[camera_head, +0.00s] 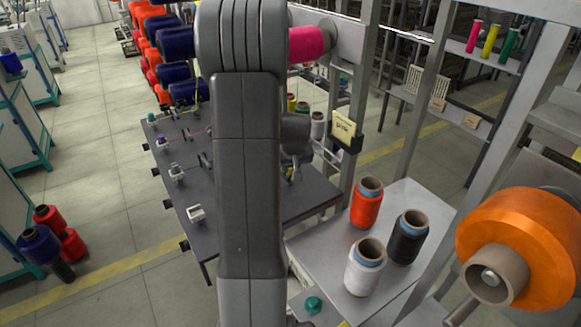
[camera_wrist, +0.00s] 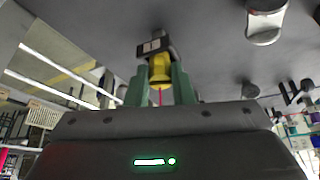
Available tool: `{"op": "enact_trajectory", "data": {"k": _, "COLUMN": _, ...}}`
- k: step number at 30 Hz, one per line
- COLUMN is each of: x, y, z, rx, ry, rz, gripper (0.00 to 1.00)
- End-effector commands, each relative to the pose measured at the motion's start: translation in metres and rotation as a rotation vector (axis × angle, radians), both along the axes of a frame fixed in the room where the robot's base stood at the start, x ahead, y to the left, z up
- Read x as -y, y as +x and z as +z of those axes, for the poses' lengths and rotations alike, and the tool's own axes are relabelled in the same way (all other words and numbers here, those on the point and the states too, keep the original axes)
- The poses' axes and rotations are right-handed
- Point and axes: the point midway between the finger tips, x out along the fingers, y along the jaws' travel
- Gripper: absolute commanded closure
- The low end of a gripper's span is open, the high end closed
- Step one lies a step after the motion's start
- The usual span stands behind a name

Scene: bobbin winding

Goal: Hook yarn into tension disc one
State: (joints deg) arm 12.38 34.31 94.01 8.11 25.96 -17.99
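In the wrist view, my gripper (camera_wrist: 160,82) shows two green fingers. A yellow piece (camera_wrist: 160,68) with a flared ring fills the gap between them, and the fingers appear shut on it. A thin pink yarn (camera_wrist: 160,97) runs from this piece down between the fingers. A dark block with a pale label (camera_wrist: 154,46) is right at the far end of the yellow piece; I cannot tell if they touch.
A pink cone (camera_head: 308,44) sits behind my arm. Orange (camera_head: 366,204), black (camera_head: 408,238) and white (camera_head: 364,268) cones stand on the grey side shelf (camera_head: 428,205). A large orange spool (camera_head: 525,240) is at the right.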

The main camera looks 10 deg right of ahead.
Motion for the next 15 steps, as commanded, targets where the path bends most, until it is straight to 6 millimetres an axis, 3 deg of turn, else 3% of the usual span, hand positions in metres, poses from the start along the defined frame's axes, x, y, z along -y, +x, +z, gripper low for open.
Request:
{"op": "enact_trajectory", "data": {"k": 8, "x": 0.000, "y": -0.001, "z": 0.004, "rx": 0.000, "ry": 0.000, "rz": 0.000, "gripper": 1.00}}
{"op": "enact_trajectory", "data": {"k": 15, "x": -0.001, "y": -0.006, "z": 0.030, "rx": 0.001, "ry": -0.001, "rz": 0.000, "gripper": 1.00}}
